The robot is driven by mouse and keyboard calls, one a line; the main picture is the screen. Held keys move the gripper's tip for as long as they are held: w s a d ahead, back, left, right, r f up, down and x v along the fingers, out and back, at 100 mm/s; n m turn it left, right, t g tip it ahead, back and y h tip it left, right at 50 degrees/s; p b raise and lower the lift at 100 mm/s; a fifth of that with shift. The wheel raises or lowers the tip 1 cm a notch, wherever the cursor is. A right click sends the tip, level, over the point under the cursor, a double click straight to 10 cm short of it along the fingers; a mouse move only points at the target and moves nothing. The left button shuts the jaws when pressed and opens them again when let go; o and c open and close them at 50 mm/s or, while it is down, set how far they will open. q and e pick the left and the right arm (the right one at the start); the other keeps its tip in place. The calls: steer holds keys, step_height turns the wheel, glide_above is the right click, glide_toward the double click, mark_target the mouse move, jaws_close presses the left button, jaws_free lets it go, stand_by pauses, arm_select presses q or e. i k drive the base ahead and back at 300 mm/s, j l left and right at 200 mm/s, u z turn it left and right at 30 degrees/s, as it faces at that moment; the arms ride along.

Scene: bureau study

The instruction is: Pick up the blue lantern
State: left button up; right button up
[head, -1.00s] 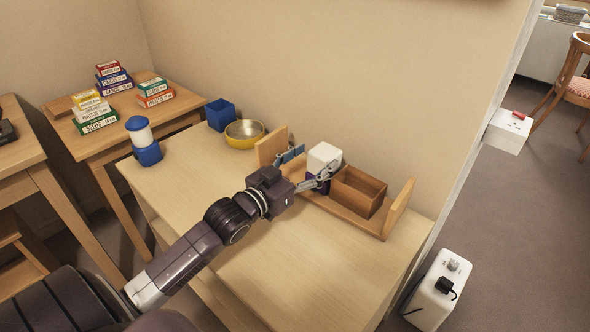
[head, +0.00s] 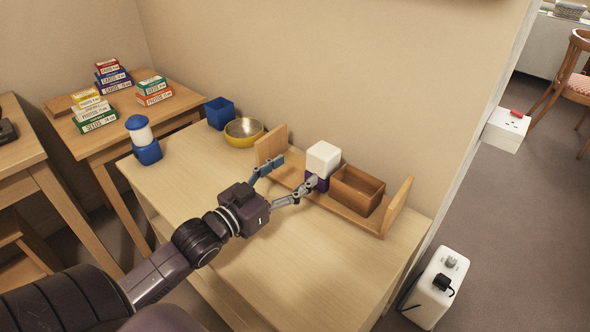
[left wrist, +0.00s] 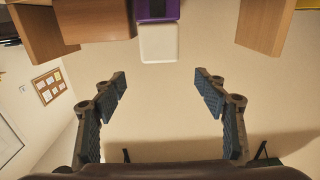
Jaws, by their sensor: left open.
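The blue lantern (head: 143,140) stands upright at the left end of the light wooden table, with a blue base, a white middle and a blue cap. My left gripper (head: 289,178) is open and empty, well to the right of the lantern, in front of the wooden rack. A white-topped purple box (head: 322,162) stands on the rack just beyond its fingers. In the left wrist view the open fingers (left wrist: 160,92) have nothing between them, and the box (left wrist: 158,42) shows above them. The lantern is not in the left wrist view. My right gripper is not in view.
The rack (head: 395,207) also holds a brown wooden box (head: 357,189). A yellow bowl (head: 244,133) and a blue cup (head: 220,113) stand at the table's back. The table's front middle (head: 190,180) is clear. Stacked card boxes (head: 97,112) sit on a side table.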

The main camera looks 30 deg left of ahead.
mark_target(148, 149)
steer(key=k+j, duration=0.1)
steer(key=k, duration=0.4)
steer(key=k+j, duration=0.1)
steer(key=k, duration=0.4)
